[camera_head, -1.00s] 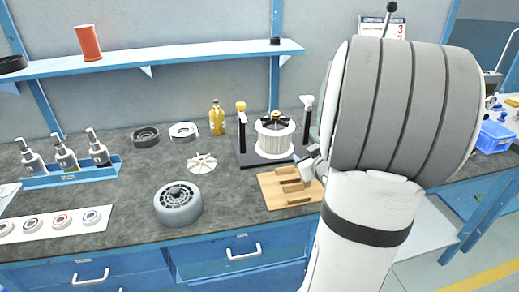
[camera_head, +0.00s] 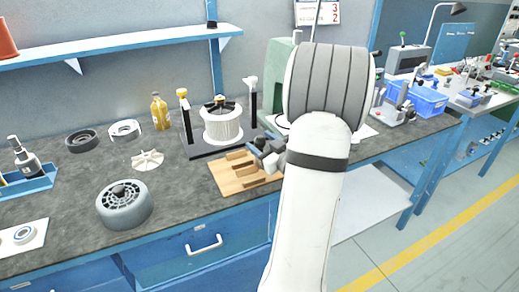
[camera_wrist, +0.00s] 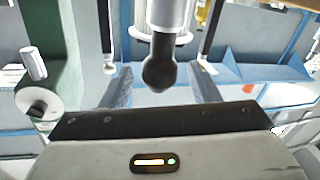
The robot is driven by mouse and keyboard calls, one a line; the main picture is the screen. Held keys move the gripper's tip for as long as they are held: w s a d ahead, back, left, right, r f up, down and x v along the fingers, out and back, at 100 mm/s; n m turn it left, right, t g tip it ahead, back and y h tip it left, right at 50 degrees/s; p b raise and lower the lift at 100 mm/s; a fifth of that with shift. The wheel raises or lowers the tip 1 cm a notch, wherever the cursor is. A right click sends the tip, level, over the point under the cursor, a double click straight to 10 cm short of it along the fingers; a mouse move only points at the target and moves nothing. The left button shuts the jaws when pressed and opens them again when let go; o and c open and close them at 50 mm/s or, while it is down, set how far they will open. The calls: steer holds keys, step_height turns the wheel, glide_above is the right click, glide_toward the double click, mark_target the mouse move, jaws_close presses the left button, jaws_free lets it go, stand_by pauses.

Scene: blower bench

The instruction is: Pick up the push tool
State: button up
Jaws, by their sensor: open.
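In the wrist view a tool with a black ball end and a smooth light grey shaft (camera_wrist: 170,18), which looks like the push tool, reaches in from the top edge. Its ball lies between the two fingers of my gripper (camera_wrist: 162,80). The fingers are open, with a gap visible on each side of the ball. In the head view my gripper (camera_head: 264,154) is small and partly hidden by my arm, over the right part of the wooden block (camera_head: 232,180). I cannot make out the tool there.
The black-posted stand with a white pleated cylinder (camera_head: 222,128) is just behind the block. A green machine (camera_head: 278,72) stands behind my arm. A grey wheel (camera_head: 124,205), a white impeller (camera_head: 147,160) and a yellow bottle (camera_head: 160,112) are to the left.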

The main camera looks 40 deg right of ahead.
steer(key=shift+w, duration=0.65)
steer(key=shift+c, duration=0.4)
steer(key=c, duration=1)
steer(key=shift+o, duration=0.2)
